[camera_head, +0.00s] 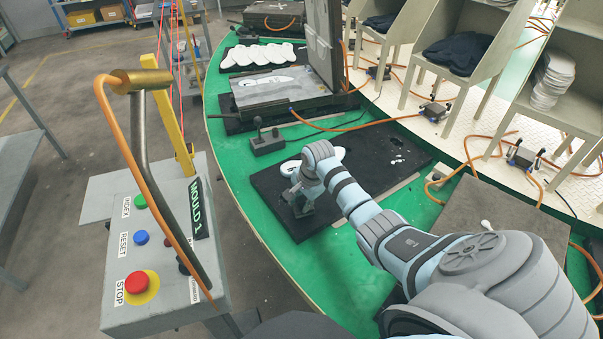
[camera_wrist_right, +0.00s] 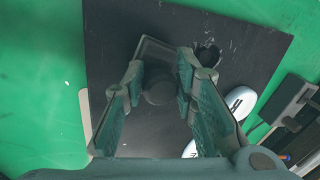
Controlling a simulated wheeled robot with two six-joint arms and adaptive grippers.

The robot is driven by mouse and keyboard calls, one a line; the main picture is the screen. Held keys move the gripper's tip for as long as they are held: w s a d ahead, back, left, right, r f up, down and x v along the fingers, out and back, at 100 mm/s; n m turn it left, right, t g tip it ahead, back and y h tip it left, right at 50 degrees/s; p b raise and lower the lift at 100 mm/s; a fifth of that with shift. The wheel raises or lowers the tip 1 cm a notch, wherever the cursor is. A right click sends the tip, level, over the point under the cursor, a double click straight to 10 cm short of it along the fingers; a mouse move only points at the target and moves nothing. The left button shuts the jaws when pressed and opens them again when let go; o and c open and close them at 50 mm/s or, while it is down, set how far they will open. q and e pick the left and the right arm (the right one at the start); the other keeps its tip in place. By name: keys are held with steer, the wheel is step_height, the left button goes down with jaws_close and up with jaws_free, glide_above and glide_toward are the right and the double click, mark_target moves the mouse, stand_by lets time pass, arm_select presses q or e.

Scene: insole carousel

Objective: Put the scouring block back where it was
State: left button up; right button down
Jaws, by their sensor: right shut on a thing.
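My right gripper (camera_head: 299,200) is low over the black plate (camera_head: 268,190) on the green carousel. In the right wrist view its two fingers (camera_wrist_right: 161,78) close on a dark block with a rounded grip (camera_wrist_right: 157,92), which I take to be the scouring block. The block is at or just above the plate (camera_wrist_right: 115,45); I cannot tell if it touches. In the head view the block is mostly hidden by the gripper. A white insole shape (camera_head: 331,154) lies on the plate beside the gripper. My left gripper is not in view.
A small control box with a lever (camera_head: 268,141) stands behind the plate. An open mould (camera_head: 268,86) is farther back. A console with STOP, RESET and INDEX buttons (camera_head: 150,312) stands at the left. Orange hoses (camera_head: 494,150) and shelves (camera_head: 460,50) are at the right.

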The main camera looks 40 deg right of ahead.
steer(key=shift+s, duration=0.15)
steer(key=c, duration=1.7)
jaws_free()
steer(key=o, duration=0.3)
steer(key=shift+o, duration=0.5)
steer(key=shift+f, duration=0.1)
arm_select(q)
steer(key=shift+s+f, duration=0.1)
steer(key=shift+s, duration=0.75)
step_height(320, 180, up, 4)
steer(key=p, duration=0.3)
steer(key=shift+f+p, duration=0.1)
steer(key=shift+p, duration=0.2)
arm_select(e)
steer(key=v, duration=1.2)
steer(key=shift+r, duration=0.25)
steer(key=shift+d, duration=0.1)
